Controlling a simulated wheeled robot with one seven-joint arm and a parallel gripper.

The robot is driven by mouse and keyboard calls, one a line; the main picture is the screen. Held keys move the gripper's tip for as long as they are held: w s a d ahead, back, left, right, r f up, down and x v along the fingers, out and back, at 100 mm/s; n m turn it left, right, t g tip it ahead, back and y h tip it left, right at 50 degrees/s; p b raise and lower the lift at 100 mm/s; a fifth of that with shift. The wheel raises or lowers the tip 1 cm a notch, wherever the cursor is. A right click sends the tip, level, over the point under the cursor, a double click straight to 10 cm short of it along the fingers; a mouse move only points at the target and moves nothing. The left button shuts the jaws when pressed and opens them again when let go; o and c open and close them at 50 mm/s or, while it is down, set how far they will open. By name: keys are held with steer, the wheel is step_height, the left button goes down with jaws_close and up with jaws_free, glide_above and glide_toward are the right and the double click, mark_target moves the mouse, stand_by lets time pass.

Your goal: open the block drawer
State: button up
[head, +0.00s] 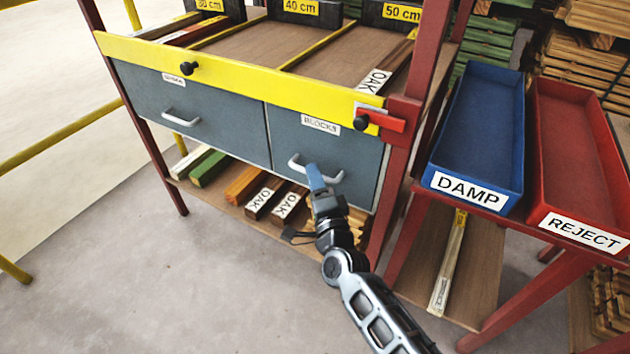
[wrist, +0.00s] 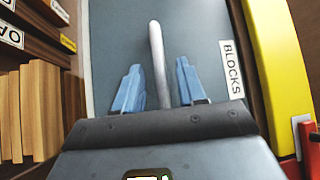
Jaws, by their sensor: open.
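The block drawer (head: 318,148) is the right one of two grey drawer fronts under a yellow rail and carries a BLOCKS label (head: 320,124). It looks closed. Its pale bar handle (head: 298,167) also shows in the wrist view (wrist: 157,55). My gripper (head: 315,177) is at the handle. In the wrist view my gripper (wrist: 158,85) is open, with one blue finger on each side of the handle bar. A gap shows between each finger and the bar. In the head view the gripper hides part of the handle.
A second grey drawer (head: 200,120) is to the left. Wood pieces (head: 240,184) lie on the shelf below. A red bracket (head: 385,120) and a red post (head: 397,165) stand at the right. The blue DAMP tray (head: 478,130) and red REJECT tray (head: 575,150) are further right. Floor in front is clear.

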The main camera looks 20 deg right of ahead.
jaws_close()
steer(key=shift+s, duration=0.1)
stand_by(0.5)
